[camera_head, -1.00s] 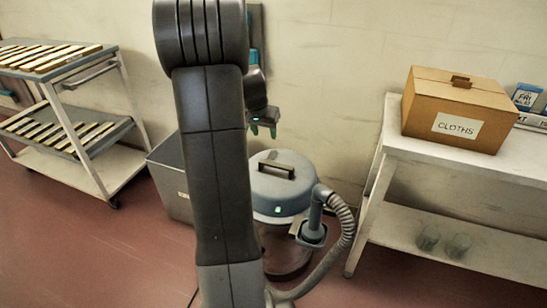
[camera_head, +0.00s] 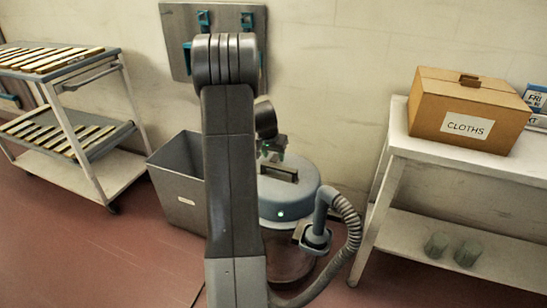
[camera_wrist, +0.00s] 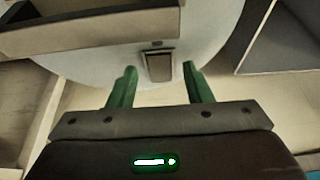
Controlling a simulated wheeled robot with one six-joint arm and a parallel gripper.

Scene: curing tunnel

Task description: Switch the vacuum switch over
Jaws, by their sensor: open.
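The vacuum (camera_head: 310,179) is a round drum with a blue-grey lid and a dark handle, standing on the floor behind my arm. A small green light shows on the front of its lid. In the wrist view the pale lid (camera_wrist: 95,50) fills the upper middle, and a small framed rectangular switch (camera_wrist: 159,66) sits near its edge. A small dark dot lies above the switch. My gripper (camera_wrist: 160,84) is open and empty, its green fingers on either side of the switch's line, apart from it. In the head view my gripper (camera_head: 272,146) is just behind the lid handle.
A grey bin (camera_head: 178,190) stands left of the vacuum. A hose (camera_head: 349,225) curves down its right side. A bench (camera_head: 430,172) at right holds a cardboard box labelled CLOTHS (camera_head: 466,108). A rack trolley (camera_head: 82,103) stands at left. A grey panel (camera_head: 180,45) is on the wall.

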